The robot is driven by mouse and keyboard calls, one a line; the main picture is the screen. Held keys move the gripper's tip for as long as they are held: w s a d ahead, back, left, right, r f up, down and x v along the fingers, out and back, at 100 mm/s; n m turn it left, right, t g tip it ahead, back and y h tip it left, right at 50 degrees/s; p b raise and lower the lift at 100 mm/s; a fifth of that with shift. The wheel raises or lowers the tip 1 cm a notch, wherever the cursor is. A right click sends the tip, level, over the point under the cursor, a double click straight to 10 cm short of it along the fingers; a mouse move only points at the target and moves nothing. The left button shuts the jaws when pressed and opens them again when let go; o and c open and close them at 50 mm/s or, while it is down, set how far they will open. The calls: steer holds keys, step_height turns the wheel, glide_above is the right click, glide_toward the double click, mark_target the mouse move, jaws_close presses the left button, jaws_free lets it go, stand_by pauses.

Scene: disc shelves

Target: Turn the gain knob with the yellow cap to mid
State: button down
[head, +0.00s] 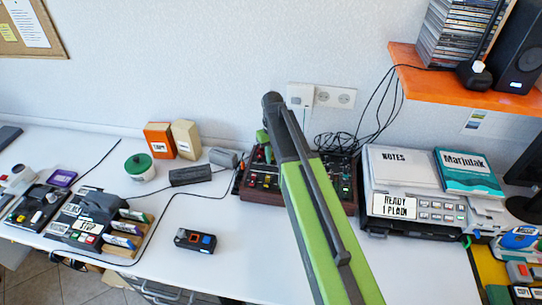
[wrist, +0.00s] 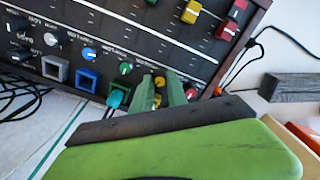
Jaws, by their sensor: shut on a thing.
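The dark mixer panel (head: 264,197) with a wooden edge stands on the table in the head view, partly hidden by my arm. In the wrist view the panel (wrist: 150,40) shows a row of gain knobs along its edge. In the head view my arm hides most of the gripper.
Red and yellow fader caps (wrist: 191,12) lie beyond the knob row. Cables (wrist: 15,85) run beside the panel. In the head view a printer-like machine (head: 415,195) stands right of the panel. A small black device (head: 195,240) lies on the table at left front, with clear table around it.

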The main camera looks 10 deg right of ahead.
steer(key=n, duration=0.5)
steer(key=shift+w, duration=0.15)
steer(key=shift+n, duration=0.3)
stand_by(0.3)
steer(key=c, duration=1.6)
jaws_free()
step_height(320, 180, up, 17)
steer(key=p, duration=1.7)
steer(key=shift+r, duration=0.15)
